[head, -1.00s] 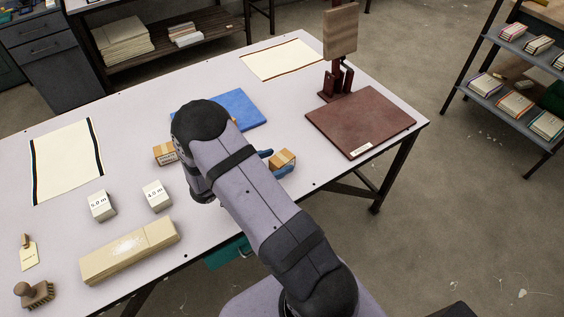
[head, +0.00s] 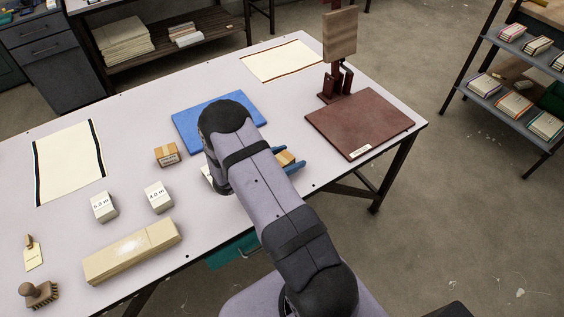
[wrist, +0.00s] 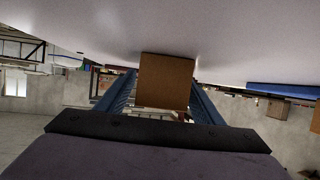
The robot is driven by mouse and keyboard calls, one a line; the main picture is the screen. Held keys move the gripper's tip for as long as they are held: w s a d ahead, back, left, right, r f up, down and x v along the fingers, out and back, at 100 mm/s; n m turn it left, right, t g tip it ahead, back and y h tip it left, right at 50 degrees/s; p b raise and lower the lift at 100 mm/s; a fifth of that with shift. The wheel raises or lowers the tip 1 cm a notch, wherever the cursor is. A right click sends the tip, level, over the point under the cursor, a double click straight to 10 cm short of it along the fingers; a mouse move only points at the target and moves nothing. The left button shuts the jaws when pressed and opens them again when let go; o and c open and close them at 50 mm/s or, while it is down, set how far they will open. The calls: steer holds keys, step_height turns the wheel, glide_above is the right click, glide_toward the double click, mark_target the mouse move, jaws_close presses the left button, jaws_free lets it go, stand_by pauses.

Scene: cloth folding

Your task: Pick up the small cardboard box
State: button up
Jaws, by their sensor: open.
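A small cardboard box (head: 284,158) sits on the table near its front edge, partly hidden by my arm in the head view. My gripper (head: 292,160) has its blue fingers out around it. In the wrist view the box (wrist: 163,80) stands between the two spread fingers of my gripper (wrist: 160,98), one on each side. The jaws are open, and I cannot tell whether either finger touches the box. A second cardboard box (head: 167,155), with a label, stands to the left on the table; a small brown box (wrist: 277,109) shows at the right of the wrist view.
A blue mat (head: 190,118) lies behind my arm. A dark red board (head: 370,120) with an upright stand (head: 340,80) is to the right. Two white blocks (head: 104,207) (head: 158,197), a long beige block (head: 133,252) and a brush (head: 38,294) are at the left front.

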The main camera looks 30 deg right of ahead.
steer(key=shift+w+d+f, duration=0.1)
steer(key=shift+d+f, duration=0.05)
steer(key=shift+d, duration=0.2)
steer(key=c, duration=1.3)
steer(key=shift+r, duration=5.05)
